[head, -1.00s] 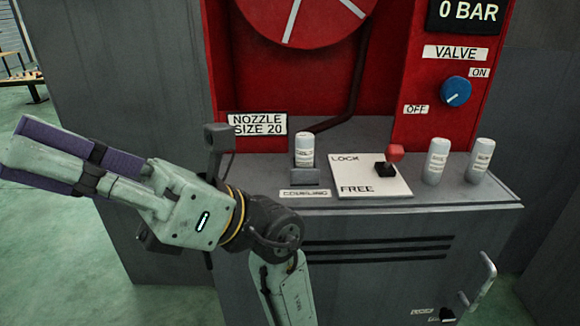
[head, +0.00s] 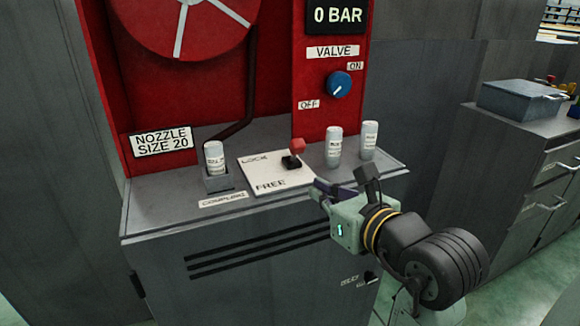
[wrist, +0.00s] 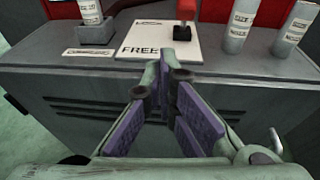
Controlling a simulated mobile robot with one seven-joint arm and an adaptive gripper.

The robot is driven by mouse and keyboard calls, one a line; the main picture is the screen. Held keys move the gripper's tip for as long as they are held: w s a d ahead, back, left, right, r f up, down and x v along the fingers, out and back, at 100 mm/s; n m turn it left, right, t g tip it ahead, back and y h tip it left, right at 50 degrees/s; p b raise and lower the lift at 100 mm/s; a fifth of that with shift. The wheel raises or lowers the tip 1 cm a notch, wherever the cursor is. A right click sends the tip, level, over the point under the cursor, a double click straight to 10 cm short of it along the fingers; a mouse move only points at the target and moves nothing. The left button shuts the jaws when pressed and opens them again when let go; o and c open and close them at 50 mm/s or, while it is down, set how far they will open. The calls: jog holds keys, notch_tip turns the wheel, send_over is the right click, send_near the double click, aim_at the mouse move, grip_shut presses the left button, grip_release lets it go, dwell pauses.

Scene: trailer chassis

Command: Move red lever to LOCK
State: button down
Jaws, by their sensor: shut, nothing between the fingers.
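The red lever (head: 297,146) stands on a black base at the right side of a white plate (head: 250,177) marked LOCK at the back and FREE at the front. I cannot tell which mark the lever is set to. The lever also shows at the top of the wrist view (wrist: 186,10). My gripper (head: 322,188) is in front of the plate and to the right of the lever, pointing toward the panel. In the wrist view the fingertips (wrist: 165,68) come together with nothing between them, below and apart from the lever.
Two white canisters (head: 334,147) (head: 370,140) stand just right of the lever. Another canister (head: 214,158) sits in a holder left of the plate. A blue valve knob (head: 339,84) is on the red panel above. A grey cabinet (head: 500,160) stands to the right.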

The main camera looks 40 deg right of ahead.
aim_at(296, 152)
jog(key=shift+s+d+f+m+g+h, duration=0.15)
jog(key=shift+s+d+f+m+h, duration=0.1)
jog(key=shift+s+d, duration=0.3)
jog(key=shift+s+d+f+m+g+h, duration=0.15)
jog(key=shift+s+d+h, duration=0.1)
jog(key=shift+s+d, duration=0.2)
jog(key=shift+w, duration=0.1)
jog(key=p+x, duration=0.2)
jog(key=x, duration=0.8)
jog(key=shift+r, duration=0.15)
jog(key=w+r+p, duration=0.1)
jog(key=w+p, duration=0.1)
jog(key=shift+w+d+r, duration=0.3)
jog(key=shift+w+r, duration=0.05)
jog(key=shift+r, duration=0.05)
jog(key=shift+w, duration=0.35)
jog(key=shift+d, duration=0.1)
jog(key=shift+s+d+r, duration=0.1)
jog(key=shift+d, duration=0.05)
jog(key=shift+r, duration=0.1)
